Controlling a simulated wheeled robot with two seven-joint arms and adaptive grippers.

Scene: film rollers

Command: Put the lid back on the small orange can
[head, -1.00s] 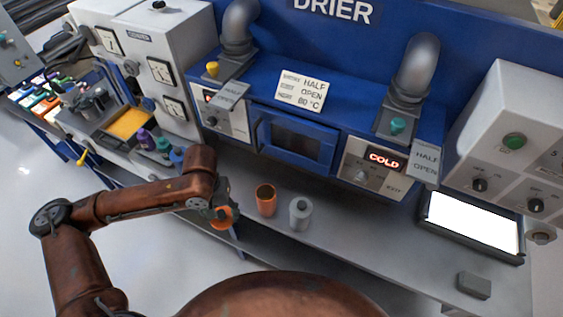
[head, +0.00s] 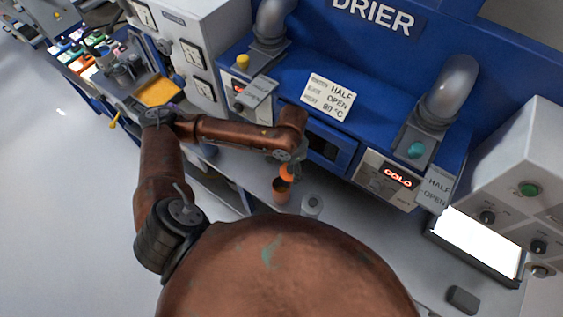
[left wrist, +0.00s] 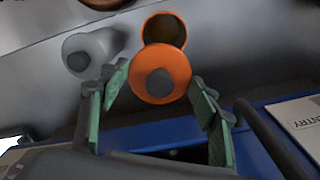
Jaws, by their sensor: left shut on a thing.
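The small orange can (head: 281,192) stands upright and open on the grey counter, its inside dark. The orange lid (head: 287,172) is in my left gripper (head: 291,160), just above and behind the can's mouth in the head view. In the left wrist view the lid (left wrist: 161,68), with a dark round knob, sits between the green finger pads of my left gripper (left wrist: 160,88). There it overlaps part of the open can (left wrist: 165,28); whether they touch I cannot tell. My right gripper is in neither view.
A grey can (head: 312,206) stands close to the right of the orange can; it also shows in the left wrist view (left wrist: 88,52). The blue drier (head: 328,145) rises behind. A bright screen (head: 474,243) lies at the right. The counter between is clear.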

